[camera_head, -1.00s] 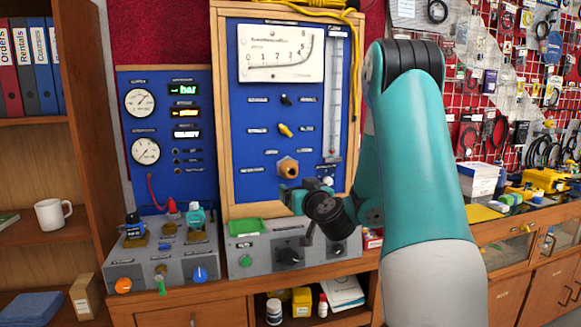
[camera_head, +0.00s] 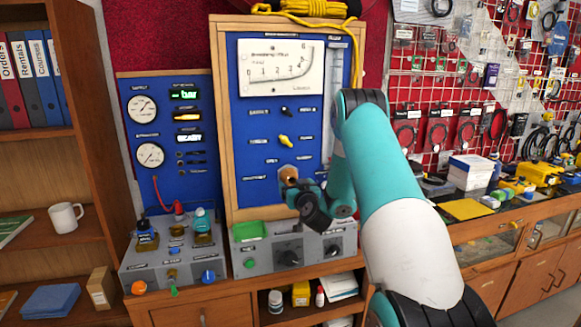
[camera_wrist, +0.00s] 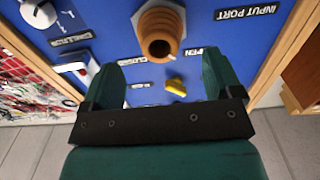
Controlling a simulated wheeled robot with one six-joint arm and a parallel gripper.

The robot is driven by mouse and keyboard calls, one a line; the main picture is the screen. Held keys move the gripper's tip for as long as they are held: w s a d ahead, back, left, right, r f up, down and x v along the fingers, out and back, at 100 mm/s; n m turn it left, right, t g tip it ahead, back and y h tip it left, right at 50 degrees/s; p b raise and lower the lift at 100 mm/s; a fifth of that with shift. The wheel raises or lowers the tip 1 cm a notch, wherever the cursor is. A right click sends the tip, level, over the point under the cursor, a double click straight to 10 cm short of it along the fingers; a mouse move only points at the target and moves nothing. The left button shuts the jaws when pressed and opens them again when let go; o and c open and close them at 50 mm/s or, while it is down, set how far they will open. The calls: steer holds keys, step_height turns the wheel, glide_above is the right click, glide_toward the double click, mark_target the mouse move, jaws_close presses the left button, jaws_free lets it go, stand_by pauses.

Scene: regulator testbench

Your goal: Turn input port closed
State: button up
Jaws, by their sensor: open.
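A small yellow knob (camera_head: 285,140) is on the blue panel, above the copper-coloured port fitting (camera_head: 290,174). The knob is tilted, upper end to the left. In the wrist view the yellow knob (camera_wrist: 176,87) shows between my fingers, with small open and closed labels beside it. The copper fitting (camera_wrist: 160,32) shows above it there, near the "INPUT PORT" label (camera_wrist: 248,12). My gripper (camera_wrist: 160,66) is open and empty, fingers toward the panel and apart from the knob. In the head view my gripper (camera_head: 300,187) is in front of the panel, partly hiding the fitting.
A grey box with black dials (camera_head: 290,257) and a green tray (camera_head: 249,231) stands below the panel. Another grey control box (camera_head: 175,262) with coloured knobs is at left. A black knob (camera_head: 285,110) sits above the yellow one. A yellow cable (camera_head: 320,8) lies on top.

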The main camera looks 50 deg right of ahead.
mark_target(292, 180)
steer(key=p+x, duration=0.5)
steer(key=shift+w+r, duration=0.15)
steer(key=shift+w, duration=0.05)
steer(key=shift+w+d, duration=0.25)
steer(key=shift+w, duration=0.15)
steer(key=c, duration=0.9)
